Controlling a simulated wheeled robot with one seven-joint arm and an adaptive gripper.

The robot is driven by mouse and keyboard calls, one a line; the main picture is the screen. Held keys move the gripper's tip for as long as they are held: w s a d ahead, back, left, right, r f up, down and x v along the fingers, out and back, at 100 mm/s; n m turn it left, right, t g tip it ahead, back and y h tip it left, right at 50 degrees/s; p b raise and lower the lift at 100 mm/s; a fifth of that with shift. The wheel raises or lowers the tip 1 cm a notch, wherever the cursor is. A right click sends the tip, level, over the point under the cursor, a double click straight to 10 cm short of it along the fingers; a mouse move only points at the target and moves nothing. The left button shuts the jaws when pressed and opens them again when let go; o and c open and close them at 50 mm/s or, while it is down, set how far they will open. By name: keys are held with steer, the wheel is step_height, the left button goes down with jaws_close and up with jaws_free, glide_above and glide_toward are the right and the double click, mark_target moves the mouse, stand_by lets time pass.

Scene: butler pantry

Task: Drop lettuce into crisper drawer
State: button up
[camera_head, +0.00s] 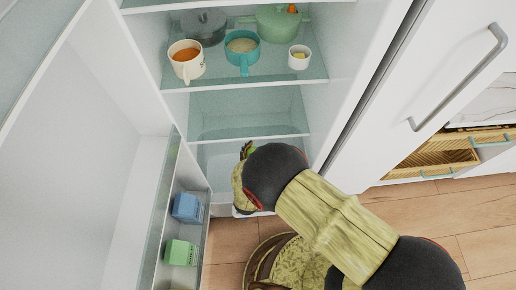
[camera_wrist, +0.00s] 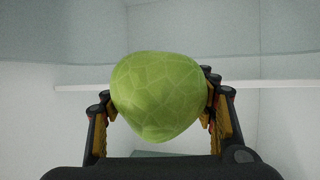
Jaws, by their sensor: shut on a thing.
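The lettuce (camera_wrist: 157,95) is a round, light green head with a pale vein pattern. In the wrist view my gripper (camera_wrist: 160,98) is shut on it, with a finger on each side. In the head view only a bit of green (camera_head: 246,149) shows past my dark wrist, and my gripper is mostly hidden. My arm reaches into the lower part of the open fridge. The crisper drawer area (camera_head: 217,160) lies below the lowest shelf, partly hidden by my arm; I cannot tell how far the drawer is open.
The upper fridge shelf holds a cup of orange liquid (camera_head: 186,62), a teal pan (camera_head: 242,52), a green pot (camera_head: 278,22), a grey pot (camera_head: 204,27) and a small white bowl (camera_head: 299,57). The open door on the left holds a blue carton (camera_head: 187,208) and a green carton (camera_head: 181,252).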

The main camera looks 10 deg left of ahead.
step_height(320, 180, down, 4)
steer(key=b, duration=0.2)
steer(key=shift+r+b, duration=0.15)
steer(key=shift+b, duration=0.15)
steer(key=o, duration=1.5)
step_height(320, 180, up, 10)
